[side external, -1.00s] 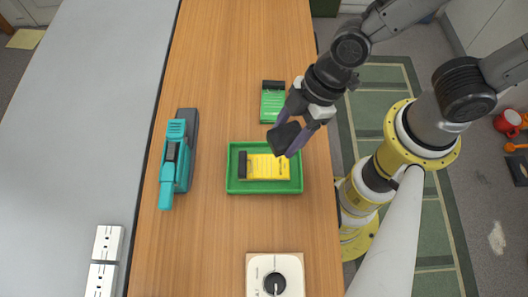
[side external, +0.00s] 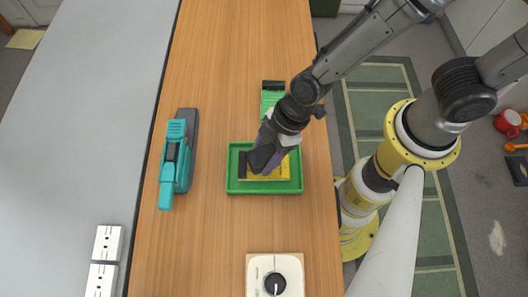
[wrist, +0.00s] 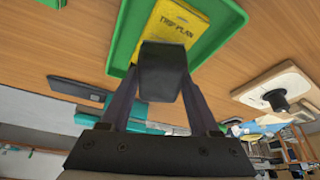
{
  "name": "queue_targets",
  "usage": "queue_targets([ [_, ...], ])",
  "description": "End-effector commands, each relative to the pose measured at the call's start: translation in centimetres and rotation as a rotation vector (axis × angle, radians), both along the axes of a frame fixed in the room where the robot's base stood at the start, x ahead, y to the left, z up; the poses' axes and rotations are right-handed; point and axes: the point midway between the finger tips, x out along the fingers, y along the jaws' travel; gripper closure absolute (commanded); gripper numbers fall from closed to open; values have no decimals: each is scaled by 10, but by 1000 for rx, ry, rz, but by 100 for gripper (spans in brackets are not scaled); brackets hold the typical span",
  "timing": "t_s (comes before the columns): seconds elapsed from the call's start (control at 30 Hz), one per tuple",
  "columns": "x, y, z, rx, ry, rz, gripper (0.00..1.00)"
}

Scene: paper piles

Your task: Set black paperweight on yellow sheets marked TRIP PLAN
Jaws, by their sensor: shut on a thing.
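The yellow sheets (side external: 282,174) lie in a green tray (side external: 265,190), with a dark strip at their left end. In the wrist view, the yellow sheets (wrist: 177,30) show the words TRIP PLAN. My gripper (side external: 268,155) is shut on the black paperweight (wrist: 162,70), a dark block held between the two fingers. In the side view the paperweight (side external: 260,160) is over the yellow sheets and hides part of them. I cannot tell whether it touches them.
Green sheets (side external: 271,97) with a dark strip lie behind the tray, partly hidden by my arm. A teal and grey tool (side external: 176,155) lies left of the tray. A white box with a black dial (side external: 275,277) is in front. Wood between them is clear.

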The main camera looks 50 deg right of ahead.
Motion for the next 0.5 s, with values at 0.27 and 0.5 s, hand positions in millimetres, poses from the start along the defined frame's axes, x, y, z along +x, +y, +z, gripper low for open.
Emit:
queue_targets([
  [0.27,0,0,-3,0,0,-1,32],
  [0.5,0,0,-3,0,0,0,8],
])
